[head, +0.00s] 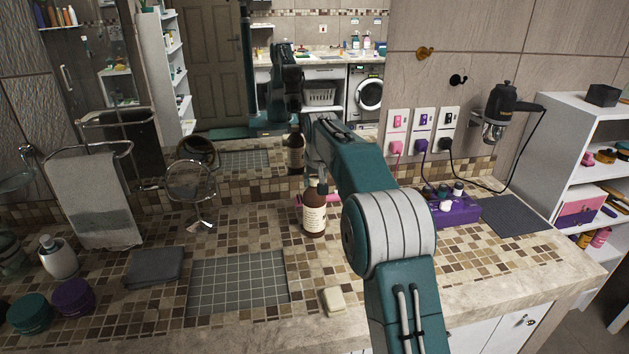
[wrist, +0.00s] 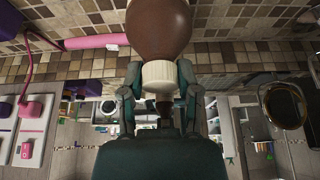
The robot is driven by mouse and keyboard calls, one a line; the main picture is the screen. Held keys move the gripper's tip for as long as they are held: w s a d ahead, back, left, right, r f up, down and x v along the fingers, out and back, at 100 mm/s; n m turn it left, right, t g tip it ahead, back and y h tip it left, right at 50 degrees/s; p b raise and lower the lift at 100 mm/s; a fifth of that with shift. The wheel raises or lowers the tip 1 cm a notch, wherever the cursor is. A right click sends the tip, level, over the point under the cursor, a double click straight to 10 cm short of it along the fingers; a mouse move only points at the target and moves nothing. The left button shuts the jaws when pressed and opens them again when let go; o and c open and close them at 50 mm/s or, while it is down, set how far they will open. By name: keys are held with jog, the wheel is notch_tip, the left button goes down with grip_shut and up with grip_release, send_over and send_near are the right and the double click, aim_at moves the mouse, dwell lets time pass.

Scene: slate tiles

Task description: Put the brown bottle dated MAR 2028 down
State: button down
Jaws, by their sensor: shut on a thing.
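The brown bottle (head: 314,220) has a pale label and is upright over the tiled counter, right of the grey gridded patch (head: 240,281). The label's date is too small to read. In the wrist view the brown body (wrist: 158,28) and white ribbed collar (wrist: 160,77) are between the two fingers of my gripper (wrist: 159,72). I cannot tell whether its base touches the counter.
A pink cylinder (wrist: 97,42) lies near the bottle. A soap bar (head: 333,302) is in front, a folded grey cloth (head: 154,267) left, and a purple caddy (head: 456,211) right. A dark mat (head: 513,215) lies far right. A mirror behind reflects the arm. The gridded patch is bare.

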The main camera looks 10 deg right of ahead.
jog(key=shift+c, duration=1.6)
grip_release()
jog(key=shift+r, duration=0.1)
jog(key=v, duration=1.2)
jog(key=s+r, duration=0.4)
jog(key=s, duration=1.9)
jog(key=s+f, duration=0.5)
jog(key=s, duration=0.4)
jog(key=s+f+t, duration=0.1)
jog(key=s+f, duration=0.5)
jog(key=s, duration=0.4)
jog(key=shift+s, duration=0.25)
